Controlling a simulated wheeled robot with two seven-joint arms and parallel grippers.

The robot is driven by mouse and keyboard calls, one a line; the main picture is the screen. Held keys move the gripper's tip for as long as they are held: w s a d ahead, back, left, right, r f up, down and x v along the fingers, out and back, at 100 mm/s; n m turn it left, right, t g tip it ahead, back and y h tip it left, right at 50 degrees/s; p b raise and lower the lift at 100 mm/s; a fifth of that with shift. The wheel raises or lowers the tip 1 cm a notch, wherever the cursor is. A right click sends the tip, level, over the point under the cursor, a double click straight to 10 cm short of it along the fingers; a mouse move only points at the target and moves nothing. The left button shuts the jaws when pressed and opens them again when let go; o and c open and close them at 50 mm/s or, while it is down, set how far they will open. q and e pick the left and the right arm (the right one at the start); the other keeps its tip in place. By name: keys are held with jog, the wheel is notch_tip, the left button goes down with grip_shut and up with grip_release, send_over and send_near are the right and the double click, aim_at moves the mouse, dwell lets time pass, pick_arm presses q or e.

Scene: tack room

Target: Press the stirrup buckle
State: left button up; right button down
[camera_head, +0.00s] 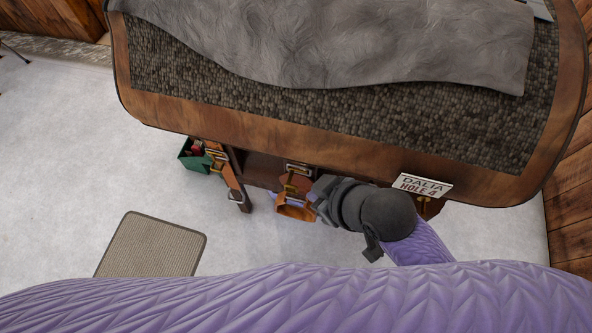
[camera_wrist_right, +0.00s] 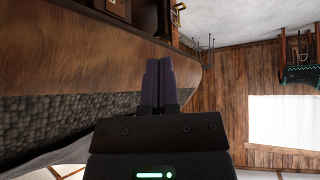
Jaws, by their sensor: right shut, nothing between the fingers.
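A brown leather stirrup strap with metal buckles (camera_head: 298,169) hangs at the front of the bench in the head view. An orange-brown stirrup (camera_head: 295,211) hangs at its lower end. My right gripper (camera_head: 316,197) is just to the right of this stirrup and partly overlaps it; I cannot tell whether they touch. In the right wrist view, the gripper's two dark fingers (camera_wrist_right: 160,86) are shut together and empty. A second strap with a buckle (camera_head: 236,196) hangs further left. My left gripper is not in view.
A wooden bench top with a dark woven pad (camera_head: 190,75) and a grey fur (camera_head: 330,45) overhangs the straps. A name sign (camera_head: 422,187) stands at its edge. A green box (camera_head: 195,160) is at left. A mat (camera_head: 152,245) lies on the pale floor.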

jog(key=w+d+f+n+g+y, duration=0.1)
jog(key=w+d+f+n+y, duration=0.15)
jog(key=n, duration=0.45)
jog(key=b, duration=0.3)
send_over(287, 185)
jog(key=s+d, duration=0.2)
notch_tip(287, 185, down, 6)
jog(key=f, duration=0.1)
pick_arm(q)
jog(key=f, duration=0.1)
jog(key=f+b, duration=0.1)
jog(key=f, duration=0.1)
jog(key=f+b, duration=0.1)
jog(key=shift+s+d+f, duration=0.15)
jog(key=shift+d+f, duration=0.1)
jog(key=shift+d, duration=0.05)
pick_arm(e)
jog(key=f, duration=0.3)
jog(key=shift+w+f+y, duration=0.2)
jog(key=shift+w+y, duration=0.05)
jog(key=shift+w, duration=0.15)
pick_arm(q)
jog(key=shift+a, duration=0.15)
